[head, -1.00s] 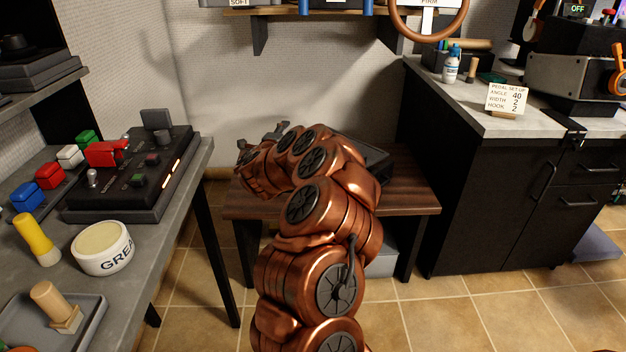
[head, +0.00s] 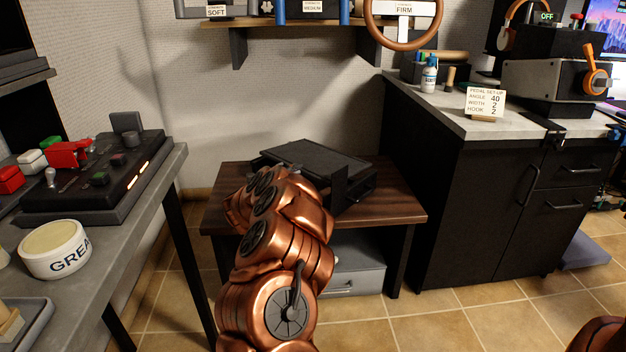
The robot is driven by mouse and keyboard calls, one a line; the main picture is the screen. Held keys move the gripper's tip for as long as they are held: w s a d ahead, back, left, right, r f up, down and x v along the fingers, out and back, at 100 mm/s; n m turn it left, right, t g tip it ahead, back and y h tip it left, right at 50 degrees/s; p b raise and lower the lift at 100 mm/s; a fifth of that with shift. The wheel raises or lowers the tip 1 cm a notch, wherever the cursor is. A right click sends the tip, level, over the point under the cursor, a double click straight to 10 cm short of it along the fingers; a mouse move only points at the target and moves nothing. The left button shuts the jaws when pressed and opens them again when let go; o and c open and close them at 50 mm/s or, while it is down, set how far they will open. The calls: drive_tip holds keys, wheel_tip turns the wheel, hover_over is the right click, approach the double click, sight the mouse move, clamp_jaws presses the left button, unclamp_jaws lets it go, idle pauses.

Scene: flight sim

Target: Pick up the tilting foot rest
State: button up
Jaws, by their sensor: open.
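A black, flat-topped piece with a raised plate and side brackets, which looks like the tilting foot rest (head: 310,158), sits on the low dark wooden bench (head: 400,207) in the middle of the head view. Its top plate looks slightly tilted. Its front left part is hidden behind my copper arm. My arm rises from the bottom of the view and its far end lies in front of the bench. My gripper is hidden behind the arm links, so I cannot see its fingers or how near they are to the foot rest.
A grey drawer box (head: 356,270) stands under the bench. A grey worktable (head: 110,255) with a black control panel (head: 95,178) and a grease tub (head: 54,250) is at left. A black cabinet (head: 465,215) stands close at right. A wall shelf (head: 300,27) hangs above.

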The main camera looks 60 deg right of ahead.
sight(312, 163)
drive_tip(key=shift+w+d+b, duration=0.15)
drive_tip(key=shift+d+b, duration=0.35)
drive_tip(key=shift+d, duration=0.65)
drive_tip(key=shift+w+d+b, duration=0.15)
drive_tip(key=shift+d+b, duration=0.3)
drive_tip(key=shift+d, duration=0.65)
drive_tip(key=shift+c, duration=0.2)
clamp_jaws()
drive_tip(key=shift+r, duration=0.15)
